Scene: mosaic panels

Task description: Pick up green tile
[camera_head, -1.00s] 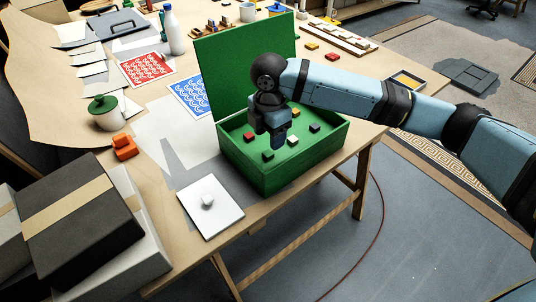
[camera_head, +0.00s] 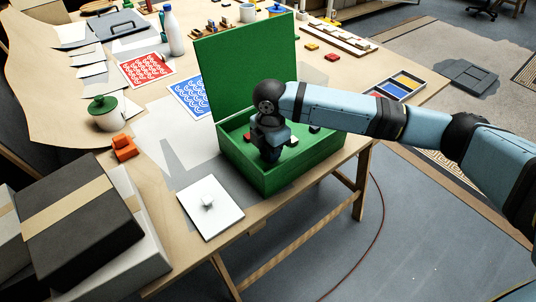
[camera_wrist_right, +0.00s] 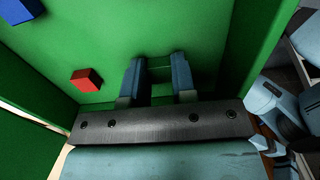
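The open green box (camera_head: 275,182) stands on the table. My right gripper (camera_head: 271,155) reaches down inside it and hides the green tile in the head view. In the right wrist view the gripper's two fingers (camera_wrist_right: 159,80) stand either side of a green block shape, the green tile (camera_wrist_right: 160,72), low over the green box floor. The tile blends with the floor, and I cannot tell whether the fingers press on it. My left gripper is in no view.
In the box lie a red tile (camera_wrist_right: 86,80), a blue tile (camera_wrist_right: 17,10), a pale tile (camera_head: 293,140) and a black tile (camera_head: 315,128). The raised lid (camera_head: 245,70) stands behind. A tray (camera_head: 398,86) is to the right.

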